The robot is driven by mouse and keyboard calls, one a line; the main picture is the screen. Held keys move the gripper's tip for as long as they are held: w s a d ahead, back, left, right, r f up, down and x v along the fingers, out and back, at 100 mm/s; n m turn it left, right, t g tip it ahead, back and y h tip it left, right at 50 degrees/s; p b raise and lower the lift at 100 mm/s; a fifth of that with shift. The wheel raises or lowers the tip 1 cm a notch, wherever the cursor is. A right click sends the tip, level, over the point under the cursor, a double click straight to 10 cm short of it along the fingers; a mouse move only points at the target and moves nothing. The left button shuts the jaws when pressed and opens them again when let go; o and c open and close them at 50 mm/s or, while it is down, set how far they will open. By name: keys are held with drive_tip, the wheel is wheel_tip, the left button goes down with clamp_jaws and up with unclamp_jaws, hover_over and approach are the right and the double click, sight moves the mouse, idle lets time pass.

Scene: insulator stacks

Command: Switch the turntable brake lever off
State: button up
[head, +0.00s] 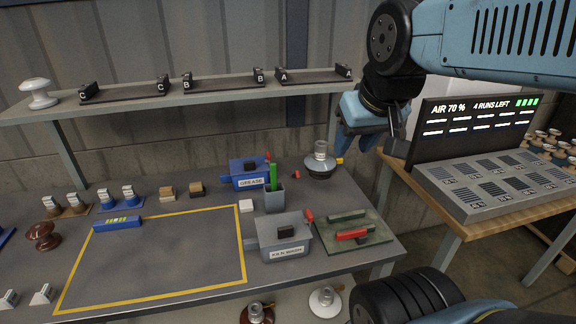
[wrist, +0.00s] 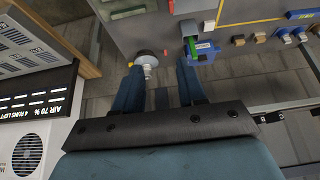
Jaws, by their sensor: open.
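The turntable (head: 320,167) is a round, dark-rimmed disc at the back right of the bench, with a pale stacked piece upright on it. A small yellow tab (head: 340,160), which looks like the brake lever, sticks out at its right side; its setting is too small to tell. My gripper (head: 369,138) is open and empty, above and to the right of the turntable, apart from it. In the wrist view the turntable (wrist: 147,53) shows beyond the fingertips, nearer the left finger, with the yellow tab close to that fingertip.
A blue grease box (head: 249,174), a cup (head: 274,200) holding a green-handled item and a grey box (head: 284,238) stand left of and in front of the turntable. A shelf (head: 200,98) runs behind. A console (head: 490,180) stands on a separate table at right.

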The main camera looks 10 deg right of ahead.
drive_tip(key=g, duration=0.1)
hover_over(298, 173)
drive_tip(key=s, duration=0.6)
wheel_tip(298, 173, down, 18)
drive_tip(key=x, duration=1.4)
drive_tip(key=shift+w+f, duration=0.2)
clamp_jaws()
